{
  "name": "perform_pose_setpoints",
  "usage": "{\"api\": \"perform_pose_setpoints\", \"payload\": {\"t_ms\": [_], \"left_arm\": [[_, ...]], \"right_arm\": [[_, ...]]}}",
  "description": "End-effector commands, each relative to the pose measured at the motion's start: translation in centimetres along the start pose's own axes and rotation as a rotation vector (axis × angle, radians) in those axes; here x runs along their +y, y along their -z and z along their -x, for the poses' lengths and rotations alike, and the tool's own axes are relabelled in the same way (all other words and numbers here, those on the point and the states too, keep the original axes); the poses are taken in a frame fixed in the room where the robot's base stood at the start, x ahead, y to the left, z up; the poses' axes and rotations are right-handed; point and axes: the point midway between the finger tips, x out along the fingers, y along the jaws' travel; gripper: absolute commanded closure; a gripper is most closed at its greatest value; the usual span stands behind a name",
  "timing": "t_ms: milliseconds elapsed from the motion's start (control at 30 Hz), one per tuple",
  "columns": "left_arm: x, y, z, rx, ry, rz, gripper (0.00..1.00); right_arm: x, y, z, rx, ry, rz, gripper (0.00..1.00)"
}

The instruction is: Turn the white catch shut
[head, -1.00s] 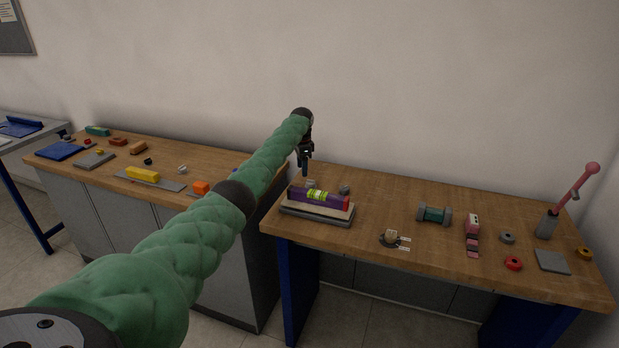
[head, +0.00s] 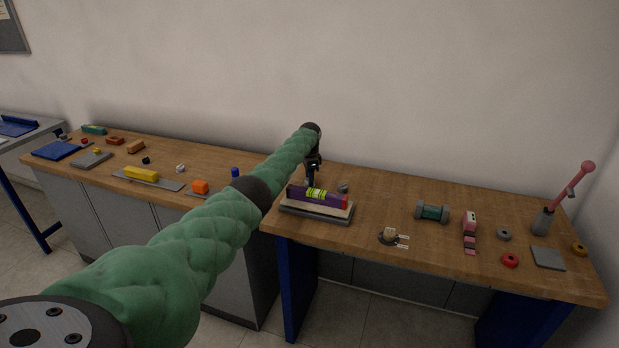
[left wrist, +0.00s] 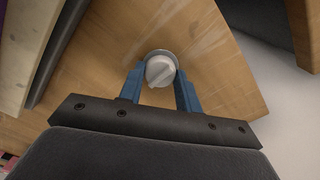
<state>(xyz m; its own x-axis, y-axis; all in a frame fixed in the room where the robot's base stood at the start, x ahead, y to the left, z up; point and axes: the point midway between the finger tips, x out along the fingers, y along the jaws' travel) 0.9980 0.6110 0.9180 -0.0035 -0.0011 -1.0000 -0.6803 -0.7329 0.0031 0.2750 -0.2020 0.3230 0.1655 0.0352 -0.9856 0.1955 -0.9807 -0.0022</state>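A white round knob with a raised ridge, which looks like the white catch (left wrist: 160,70), sits on a small grey disc on the wooden bench top. My left gripper (left wrist: 160,76) is open, with its blue fingers on either side of the knob; I cannot tell whether they touch it. In the head view my left gripper (head: 311,180) points down behind the stacked boards, and the knob there is hidden. My right gripper is not in view.

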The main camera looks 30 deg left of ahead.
Motion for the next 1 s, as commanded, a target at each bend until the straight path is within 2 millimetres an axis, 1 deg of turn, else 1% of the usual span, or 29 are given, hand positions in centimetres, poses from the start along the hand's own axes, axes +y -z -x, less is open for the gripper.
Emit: {"api": "perform_pose_setpoints", "payload": {"t_ms": [33, 67, 300, 467, 667, 1000], "left_arm": [[-0.11, -0.03, 0.25, 0.001, 0.002, 0.001, 0.86], [-0.12, -0.02, 0.27, 0.001, 0.002, 0.001, 0.89], [-0.16, -0.01, 0.4, 0.002, 0.003, 0.009, 0.89], [-0.17, 0.03, 0.5, 0.004, 0.003, 0.051, 0.89], [-0.2, 0.09, 0.63, 0.006, 0.003, 0.17, 0.89], [-0.31, 0.03, 0.81, 0.007, 0.004, 0.481, 0.89]], "right_arm": [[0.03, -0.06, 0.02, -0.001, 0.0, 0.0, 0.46], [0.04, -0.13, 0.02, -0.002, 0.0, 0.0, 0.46], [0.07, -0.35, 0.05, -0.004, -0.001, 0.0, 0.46], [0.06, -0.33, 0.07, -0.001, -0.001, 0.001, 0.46], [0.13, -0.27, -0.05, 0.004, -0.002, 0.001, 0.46], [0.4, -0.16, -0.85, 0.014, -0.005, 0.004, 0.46]]}}
